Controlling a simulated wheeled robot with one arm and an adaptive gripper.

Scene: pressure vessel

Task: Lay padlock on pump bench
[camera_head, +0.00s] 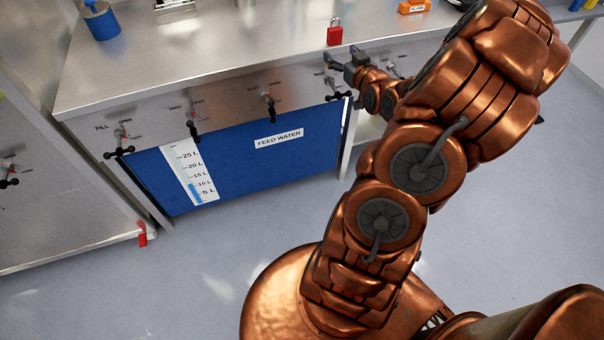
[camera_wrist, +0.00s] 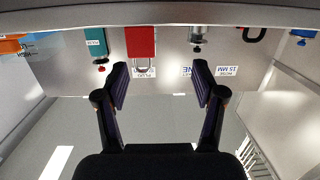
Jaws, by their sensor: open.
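A red padlock (camera_head: 335,33) with a grey shackle stands on the steel bench top (camera_head: 230,60), close to its front edge. What looks like the same padlock shows as a red block with a shackle in the wrist view (camera_wrist: 141,42), above and left of the gap between the fingers. My gripper (camera_wrist: 160,76) is open, with nothing between its fingers. In the head view my gripper (camera_head: 341,68) is at the bench's front panel, just below the padlock and apart from it. I cannot read any label naming the pump bench.
Several black-handled valves (camera_head: 195,130) stick out of the front panel above the blue feed water tank (camera_head: 260,165). A blue cup (camera_head: 101,22) and an orange box (camera_head: 413,6) stand on the bench. A red item (camera_head: 142,234) is at the left bench's lower corner.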

